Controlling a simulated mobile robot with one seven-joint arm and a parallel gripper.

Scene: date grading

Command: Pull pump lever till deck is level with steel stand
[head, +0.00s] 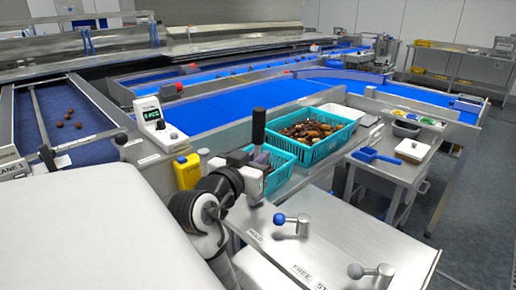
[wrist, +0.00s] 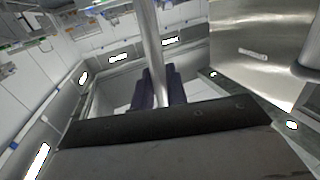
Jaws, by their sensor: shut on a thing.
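The pump lever (head: 258,126) stands nearly upright in the head view, with a black grip on top. My gripper (head: 262,158) is shut on it just below the grip. In the wrist view the lever's steel rod (wrist: 150,35) passes between the two dark fingers of my gripper (wrist: 157,84). Teal crates (head: 304,157) stand behind the lever, one heaped with brown dates. The deck under them is mostly hidden by the crates and my arm. The steel stand (head: 375,156) is just to their right. I cannot tell whether the two heights match.
A metal panel (head: 320,225) in front carries a blue-knobbed lever (head: 290,221) and a grey-knobbed lever (head: 371,274). A blue scoop (head: 374,156) and white scale (head: 412,150) lie on the stand. A yellow box (head: 187,171) is left of my gripper. Blue conveyors run behind.

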